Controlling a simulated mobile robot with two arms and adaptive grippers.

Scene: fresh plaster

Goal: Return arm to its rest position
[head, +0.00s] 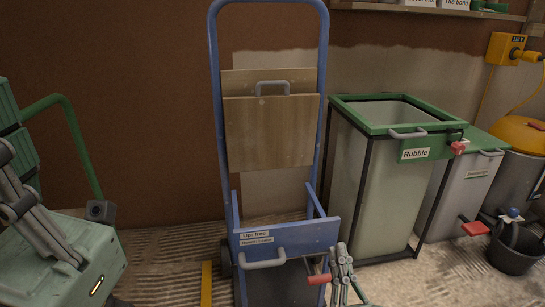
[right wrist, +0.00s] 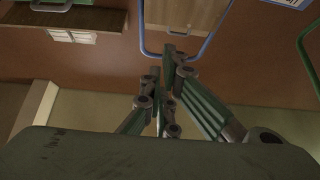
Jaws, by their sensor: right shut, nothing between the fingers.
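My right gripper (head: 342,250) shows at the bottom of the head view, just right of a red lever (head: 319,279) on the blue hand truck (head: 324,100). Its fingers are together with nothing between them. I cannot tell whether it touches the lever. In the right wrist view the closed fingers (right wrist: 163,70) point towards the blue frame and wooden board, which stand beyond them. At the left edge of the head view, grey links (head: 35,215) look like part of my left arm or gripper; its fingers cannot be made out.
The hand truck carries wooden boards (head: 270,135) and a plate labelled "Up: free, Down: brake" (head: 290,237). Right of it stand a "Rubble" bin (head: 375,185), a second green-lidded bin (head: 465,185) and a black bucket (head: 513,250). A yellow strip (head: 207,284) lies on the floor.

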